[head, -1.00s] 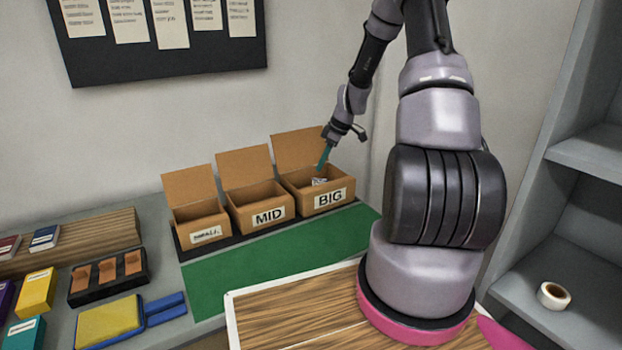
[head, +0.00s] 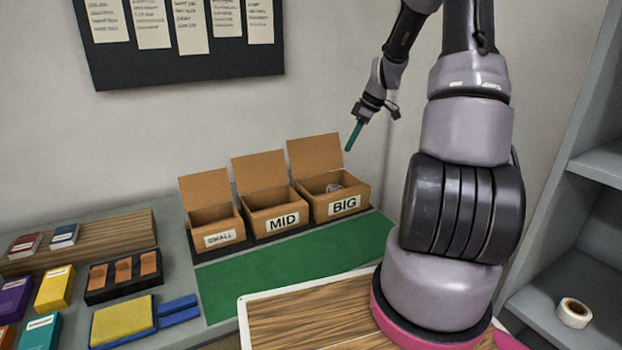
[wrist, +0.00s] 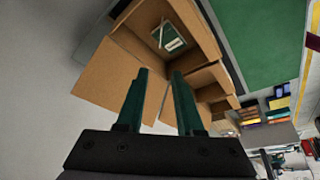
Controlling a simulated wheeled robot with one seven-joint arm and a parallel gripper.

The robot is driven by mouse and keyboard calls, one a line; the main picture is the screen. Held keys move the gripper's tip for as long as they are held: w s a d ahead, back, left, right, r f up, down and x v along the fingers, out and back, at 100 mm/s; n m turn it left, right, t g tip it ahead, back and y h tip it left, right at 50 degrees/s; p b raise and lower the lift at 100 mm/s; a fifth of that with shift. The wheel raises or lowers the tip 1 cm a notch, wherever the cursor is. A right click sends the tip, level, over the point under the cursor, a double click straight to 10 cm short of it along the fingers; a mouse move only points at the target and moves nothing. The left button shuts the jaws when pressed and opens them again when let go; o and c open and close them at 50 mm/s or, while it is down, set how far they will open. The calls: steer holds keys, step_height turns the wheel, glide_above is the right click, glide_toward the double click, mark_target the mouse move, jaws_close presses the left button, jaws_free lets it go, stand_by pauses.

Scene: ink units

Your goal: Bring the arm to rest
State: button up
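My gripper (head: 351,149) is in the air above and behind the open BIG box (head: 366,193). In the wrist view its two teal fingers (wrist: 160,75) stand apart with nothing held between them. The BIG box also shows in the wrist view (wrist: 205,30), with a small green item with a pale label (wrist: 170,38) inside it. In the head view only a greyish part of that item (head: 333,187) shows over the box wall. My arm reaches up and over at the right, bent down toward the gripper.
The MID box (head: 262,202) and SMALL box (head: 214,216) stand open left of BIG, near a green mat (head: 290,268). A yellow pad (head: 122,322) and several ink boxes lie left. A notice board (head: 180,72) hangs behind. A shelf with a tape roll (head: 574,312) is right.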

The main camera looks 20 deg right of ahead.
steer(key=s+a+r+m+t+h, duration=0.1)
steer(key=s+a+r+m, duration=0.25)
steer(key=s+r, duration=0.4)
steer(key=s+a+r+m+t+h, duration=0.1)
steer(key=s+a+r+m, duration=0.3)
steer(key=r, duration=0.6)
steer(key=s+a+r+m+t, duration=0.1)
steer(key=s+a+r+m, duration=0.2)
steer(key=s, duration=0.5)
steer(key=s+a+r+m+t, duration=0.1)
steer(key=s+a+r+m, duration=0.2)
steer(key=s, duration=0.6)
steer(key=shift+s+a+r+m+t, duration=0.3)
steer(key=shift+r+m+t, duration=0.15)
steer(key=shift+m, duration=0.5)
steer(key=shift+w, duration=0.1)
